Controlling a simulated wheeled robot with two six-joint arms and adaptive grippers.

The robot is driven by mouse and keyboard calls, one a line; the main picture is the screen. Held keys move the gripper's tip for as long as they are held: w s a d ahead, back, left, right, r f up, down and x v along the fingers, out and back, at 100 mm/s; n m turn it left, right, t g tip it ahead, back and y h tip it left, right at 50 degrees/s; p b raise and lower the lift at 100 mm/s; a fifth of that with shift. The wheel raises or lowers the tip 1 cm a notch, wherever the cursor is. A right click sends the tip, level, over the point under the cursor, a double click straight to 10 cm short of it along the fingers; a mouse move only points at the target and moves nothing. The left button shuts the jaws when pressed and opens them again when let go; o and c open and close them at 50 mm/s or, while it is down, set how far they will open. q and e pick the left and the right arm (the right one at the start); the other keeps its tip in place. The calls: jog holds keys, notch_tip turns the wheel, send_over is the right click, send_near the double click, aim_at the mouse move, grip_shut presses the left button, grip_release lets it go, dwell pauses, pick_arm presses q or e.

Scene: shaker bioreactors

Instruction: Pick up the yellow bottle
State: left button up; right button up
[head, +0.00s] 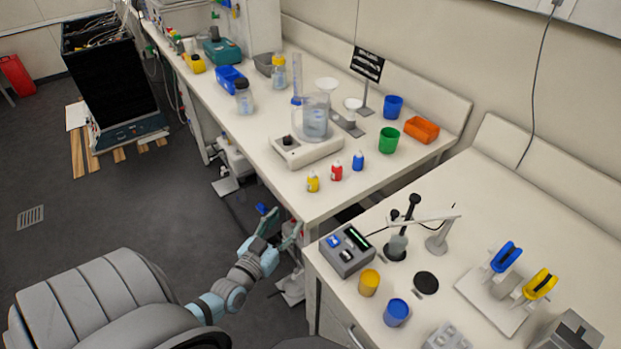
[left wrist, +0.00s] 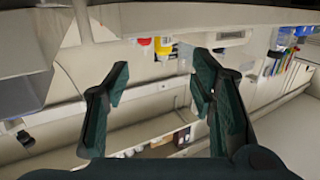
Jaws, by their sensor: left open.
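The yellow bottle (head: 313,183) stands upright near the front edge of the back bench, left of the red bottle (head: 337,173) and the blue bottle (head: 358,162). My left gripper (head: 282,226) is open, apart from the bottle, out in front of the bench edge and lower left of the bottle in the picture. In the left wrist view the open fingers (left wrist: 158,75) have nothing between them. A yellow shape (left wrist: 163,46) and a red one (left wrist: 143,41), probably these bottles, show beyond the fingers, partly cut off. My right gripper is not in view.
Behind the bottles stands a white stirrer (head: 305,150) with a beaker. A green cup (head: 388,140) and an orange tray (head: 421,130) are to the right. The nearer bench (head: 460,220) holds a grey device (head: 346,252) and cups. The bench edge lies between gripper and bottle.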

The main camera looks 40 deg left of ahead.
aim_at(310, 182)
pick_arm(q)
jog(key=shift+t, duration=0.3)
jog(key=w+a+b, duration=0.1)
jog(key=w, duration=0.3)
jog(key=w+a+r+b, duration=0.1)
jog(key=w+b, duration=0.1)
jog(key=w, duration=0.3)
jog(key=w+a+b, duration=0.1)
jog(key=w+b, duration=0.1)
jog(key=w, duration=0.3)
jog(key=shift+r, duration=0.35)
jog(key=shift+w, duration=0.15)
jog(key=shift+r, duration=0.1)
jog(key=shift+c, duration=0.6)
jog(key=c, duration=1)
